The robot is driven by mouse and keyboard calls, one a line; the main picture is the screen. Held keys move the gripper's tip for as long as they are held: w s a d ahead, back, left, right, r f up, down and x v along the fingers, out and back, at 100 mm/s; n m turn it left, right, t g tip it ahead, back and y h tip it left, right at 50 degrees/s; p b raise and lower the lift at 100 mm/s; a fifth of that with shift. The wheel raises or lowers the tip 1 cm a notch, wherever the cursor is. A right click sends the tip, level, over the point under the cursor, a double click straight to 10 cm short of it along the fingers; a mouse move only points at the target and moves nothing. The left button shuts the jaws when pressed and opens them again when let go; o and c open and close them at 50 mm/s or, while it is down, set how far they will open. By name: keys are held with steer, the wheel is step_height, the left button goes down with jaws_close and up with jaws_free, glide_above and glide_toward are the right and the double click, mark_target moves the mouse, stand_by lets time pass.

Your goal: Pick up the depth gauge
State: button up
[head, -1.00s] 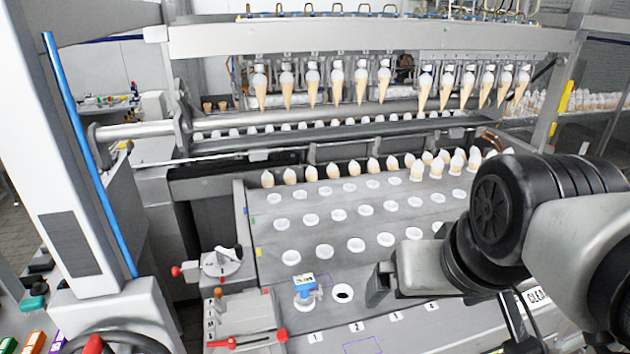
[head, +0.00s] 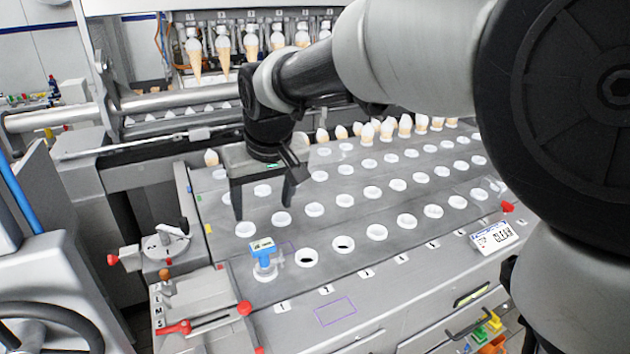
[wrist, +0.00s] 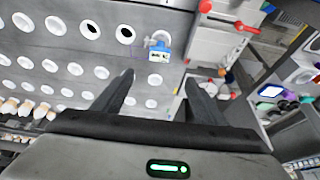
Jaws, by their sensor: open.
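The depth gauge (head: 264,257) has a blue head with a small display and a pale lower part. It stands at a hole in the near-left part of the grey perforated plate (head: 335,222). It also shows in the wrist view (wrist: 159,50), just beyond and between my fingertips. My gripper (head: 264,205) is open and empty, pointing down above the plate, behind and above the gauge in the head view. Its two dark fingers also show in the wrist view (wrist: 158,80). The gauge is clear of both fingers.
A control box with red-knobbed levers (head: 205,315) and a round dial (head: 166,245) lie left of the gauge. Two dark-centred holes (head: 307,258) are right of it. Cones (head: 390,128) line the plate's back edge. A label reading CLEAN (head: 493,237) sits at right.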

glide_toward(262, 245)
steer(key=x, duration=0.5)
steer(key=shift+w+a+r+b, duration=0.1)
steer(key=shift+w+a+b, duration=0.15)
steer(key=shift+b, duration=0.05)
steer(key=shift+d+x, duration=0.15)
steer(key=shift+x, duration=1.2)
steer(key=shift+d+x, duration=0.15)
steer(key=shift+x, duration=1.2)
steer(key=shift+s, duration=0.2)
steer(key=shift+c, duration=0.2)
